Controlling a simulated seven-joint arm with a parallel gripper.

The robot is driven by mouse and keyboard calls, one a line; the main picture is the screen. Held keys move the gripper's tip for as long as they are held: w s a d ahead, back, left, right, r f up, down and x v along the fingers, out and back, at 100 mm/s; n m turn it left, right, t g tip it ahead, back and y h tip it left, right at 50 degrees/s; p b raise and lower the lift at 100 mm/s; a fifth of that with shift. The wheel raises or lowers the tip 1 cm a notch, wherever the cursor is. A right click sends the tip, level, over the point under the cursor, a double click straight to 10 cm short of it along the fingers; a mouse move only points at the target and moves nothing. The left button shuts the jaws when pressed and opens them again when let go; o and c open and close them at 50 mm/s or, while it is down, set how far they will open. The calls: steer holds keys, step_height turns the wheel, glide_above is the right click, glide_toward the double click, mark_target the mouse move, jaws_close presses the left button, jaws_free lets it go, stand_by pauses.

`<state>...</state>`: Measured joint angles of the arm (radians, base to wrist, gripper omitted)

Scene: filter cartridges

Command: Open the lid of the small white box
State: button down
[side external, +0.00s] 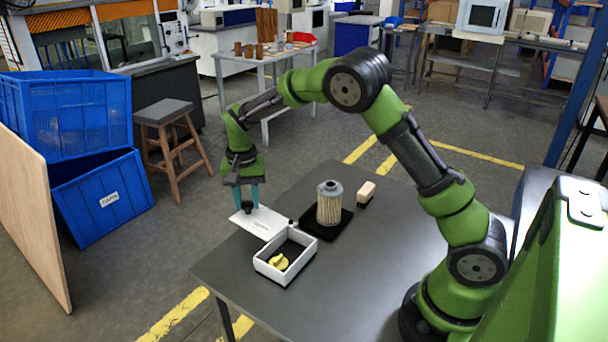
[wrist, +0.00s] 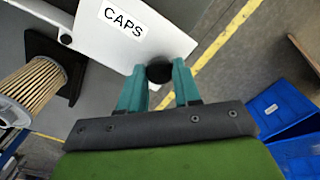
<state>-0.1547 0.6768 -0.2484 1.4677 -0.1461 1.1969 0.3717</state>
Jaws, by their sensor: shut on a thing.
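The small white box (side external: 287,267) stands on the dark table in the side view, with its dark inside exposed and a yellow cap-like piece (side external: 279,262) in it. Its white lid (side external: 268,222) is swung back from the box opening, reaching out past the far side. In the wrist view the lid (wrist: 112,42) carries a "CAPS" label. My gripper (side external: 247,207) is at the lid's outer end. In the wrist view its teal fingers (wrist: 160,82) are shut on the lid's round black knob (wrist: 160,70).
A pleated filter cartridge (side external: 329,204) stands on a black tray (side external: 325,232) just right of the box. A beige-topped block (side external: 366,191) lies beyond it. The table front (side external: 350,290) is clear. Blue crates (side external: 100,197) are off to the left.

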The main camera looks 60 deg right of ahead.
steer(key=c, duration=0.8)
jaws_free()
step_height(320, 180, up, 17)
steer(key=shift+f, duration=0.1)
